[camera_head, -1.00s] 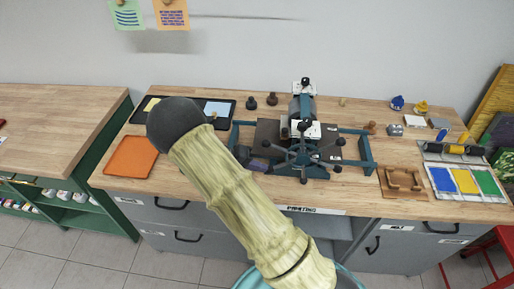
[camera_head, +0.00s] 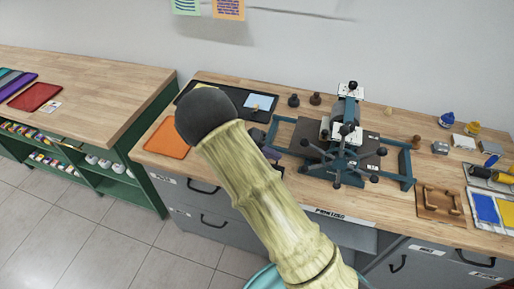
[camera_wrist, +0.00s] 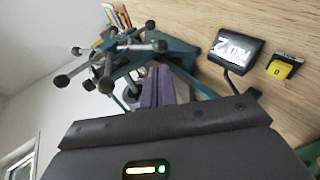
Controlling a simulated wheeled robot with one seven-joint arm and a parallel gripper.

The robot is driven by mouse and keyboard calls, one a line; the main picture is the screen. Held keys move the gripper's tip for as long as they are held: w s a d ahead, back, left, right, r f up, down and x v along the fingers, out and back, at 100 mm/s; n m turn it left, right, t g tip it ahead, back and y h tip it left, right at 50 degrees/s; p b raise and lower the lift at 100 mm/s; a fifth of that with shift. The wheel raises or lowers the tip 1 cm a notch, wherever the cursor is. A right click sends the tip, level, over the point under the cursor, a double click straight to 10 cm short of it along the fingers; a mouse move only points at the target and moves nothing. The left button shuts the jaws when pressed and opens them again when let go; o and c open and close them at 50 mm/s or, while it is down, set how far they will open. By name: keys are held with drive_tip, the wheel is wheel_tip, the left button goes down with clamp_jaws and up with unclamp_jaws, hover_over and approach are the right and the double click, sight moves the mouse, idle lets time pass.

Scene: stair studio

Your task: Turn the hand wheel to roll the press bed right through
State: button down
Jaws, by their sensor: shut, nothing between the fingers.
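The etching press stands on the wooden worktop. Its hand wheel (camera_head: 345,165), with several spokes ending in black knobs, is on the press's near side. The wheel also shows at upper left in the wrist view (camera_wrist: 108,62). The dark flat press bed (camera_head: 312,148) lies between teal rails, under the roller. My gripper (camera_head: 270,152), with purple-grey fingers, is left of the wheel, partly hidden behind my arm. In the wrist view the gripper (camera_wrist: 158,88) is shut and empty. It appears apart from the wheel's spokes.
A black tray (camera_head: 228,97) and an orange sheet (camera_head: 167,138) lie left of the press. A wooden frame (camera_head: 438,202) and colour panels (camera_head: 485,208) lie to the right. Small pots stand behind. A green shelf unit (camera_head: 147,195) is at left, with open floor before it.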

drive_tip(key=b+v, duration=0.1)
drive_tip(key=v, duration=0.4)
drive_tip(key=shift+a+r, duration=0.15)
drive_tip(key=shift+a, duration=0.1)
drive_tip(key=shift+d, duration=0.1)
drive_tip(key=s+d+r+n+t+y, duration=0.1)
drive_tip(key=s+d+t+y, duration=0.1)
drive_tip(key=s+d+y, duration=0.3)
drive_tip(key=s+d+r+n+t+y, duration=0.2)
drive_tip(key=s+d+y, duration=0.4)
drive_tip(key=s, duration=0.6)
drive_tip(key=shift+d+r+y, duration=0.3)
drive_tip(key=shift+d+r, duration=0.05)
